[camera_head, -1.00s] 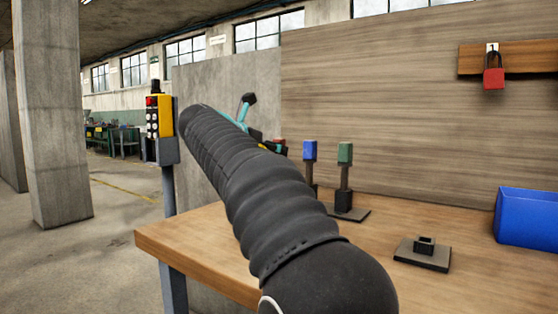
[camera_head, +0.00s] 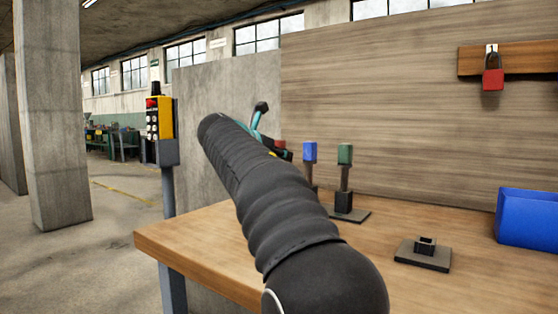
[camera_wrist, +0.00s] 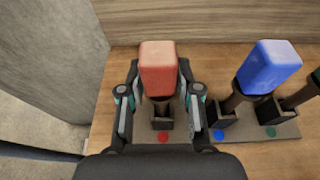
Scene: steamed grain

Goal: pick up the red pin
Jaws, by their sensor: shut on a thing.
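The red pin (camera_wrist: 158,68) stands in the wrist view with its red block head up and a brown shaft below. My gripper (camera_wrist: 160,98) has one finger on each side of the pin and is shut on it. The lower shaft is at a black holder (camera_wrist: 161,122) with a red dot in front; I cannot tell how deep it sits. In the head view the red pin's head (camera_head: 281,144) shows only in part, behind my arm and gripper (camera_head: 272,150).
A blue pin (camera_wrist: 268,66) stands close to the right of my gripper, and a green pin (camera_head: 345,155) beyond it. An empty socket base (camera_head: 423,257) and a blue bin (camera_head: 527,218) are on the table to the right. A concrete wall (camera_wrist: 50,50) is at the left.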

